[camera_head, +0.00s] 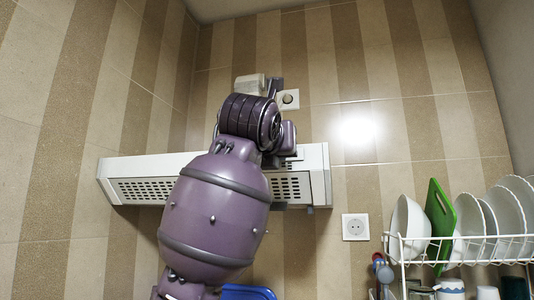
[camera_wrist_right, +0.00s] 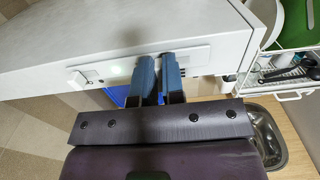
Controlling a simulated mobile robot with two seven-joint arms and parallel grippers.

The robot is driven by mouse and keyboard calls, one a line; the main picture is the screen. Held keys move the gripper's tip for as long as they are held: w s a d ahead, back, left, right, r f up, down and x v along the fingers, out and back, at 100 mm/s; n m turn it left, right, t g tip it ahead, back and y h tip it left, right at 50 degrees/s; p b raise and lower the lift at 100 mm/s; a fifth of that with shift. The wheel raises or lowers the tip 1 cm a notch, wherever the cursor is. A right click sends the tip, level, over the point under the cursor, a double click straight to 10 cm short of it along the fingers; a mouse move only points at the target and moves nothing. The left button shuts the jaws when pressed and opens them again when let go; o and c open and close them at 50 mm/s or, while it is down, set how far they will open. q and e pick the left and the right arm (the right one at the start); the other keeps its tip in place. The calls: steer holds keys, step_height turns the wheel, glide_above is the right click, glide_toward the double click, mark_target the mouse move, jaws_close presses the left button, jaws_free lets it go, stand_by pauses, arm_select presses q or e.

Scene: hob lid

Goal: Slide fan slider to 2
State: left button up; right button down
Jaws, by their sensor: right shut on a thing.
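The white range hood (camera_head: 316,160) hangs on the tiled wall in the head view, its middle covered by my right arm. In the right wrist view its front edge (camera_wrist_right: 60,82) carries a pale control strip (camera_wrist_right: 194,57) with a small switch (camera_wrist_right: 78,79) at the left. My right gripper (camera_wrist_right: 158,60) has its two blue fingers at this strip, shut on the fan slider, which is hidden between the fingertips. The slider's setting cannot be read. My left gripper is in neither view.
A white dish rack (camera_head: 460,237) with bowls, plates and a green board (camera_head: 440,222) stands at the lower right. A wall socket (camera_head: 355,227) is below the hood's right end. A metal sink (camera_wrist_right: 268,138) shows below in the wrist view.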

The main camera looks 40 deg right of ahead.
steer(key=shift+s+d, duration=0.3)
steer(key=shift+s, duration=0.05)
steer(key=c, duration=1.2)
jaws_free()
steer(key=shift+a, duration=0.1)
steer(key=b+v, duration=0.2)
steer(key=v, duration=0.8)
steer(key=shift+s+a, duration=0.2)
steer(key=shift+s, duration=0.1)
